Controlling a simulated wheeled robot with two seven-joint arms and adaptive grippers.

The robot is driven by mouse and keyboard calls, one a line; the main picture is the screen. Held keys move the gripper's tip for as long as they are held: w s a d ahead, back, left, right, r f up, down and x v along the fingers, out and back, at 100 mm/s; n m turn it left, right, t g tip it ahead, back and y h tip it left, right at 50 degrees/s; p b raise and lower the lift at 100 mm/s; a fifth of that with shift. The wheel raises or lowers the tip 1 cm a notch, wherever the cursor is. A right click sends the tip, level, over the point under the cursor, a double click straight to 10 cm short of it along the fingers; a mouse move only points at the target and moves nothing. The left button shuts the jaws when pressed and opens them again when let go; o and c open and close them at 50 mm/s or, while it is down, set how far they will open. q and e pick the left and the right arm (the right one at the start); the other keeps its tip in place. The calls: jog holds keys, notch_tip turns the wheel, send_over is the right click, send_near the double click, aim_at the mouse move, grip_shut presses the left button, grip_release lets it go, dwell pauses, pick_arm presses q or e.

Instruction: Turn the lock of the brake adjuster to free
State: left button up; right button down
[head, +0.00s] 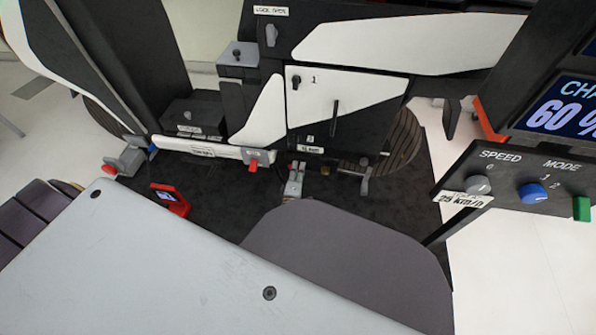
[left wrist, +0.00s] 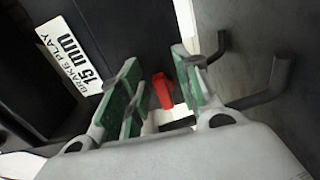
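The brake adjuster's lock appears to be the small red piece (left wrist: 162,91) in the left wrist view. My left gripper (left wrist: 158,88) is open there, with its green-padded fingers to either side of the red piece. Whether either pad touches it I cannot tell. A label reading BRAKE PLAY 15 mm (left wrist: 70,54) lies to the left of the fingers. My right gripper is not in view.
Dark bars (left wrist: 262,88) stick out close to the right finger in the left wrist view. In the head view a red-capped part (head: 253,165) and a red device (head: 172,200) lie to the left. A control panel (head: 520,180) stands at the right.

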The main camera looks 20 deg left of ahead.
pick_arm(q)
jog(key=shift+s, duration=0.15)
jog(key=v, duration=0.7)
dwell(0.7)
jog(key=shift+s+d, duration=0.1)
jog(key=shift+r, duration=0.1)
dwell(0.5)
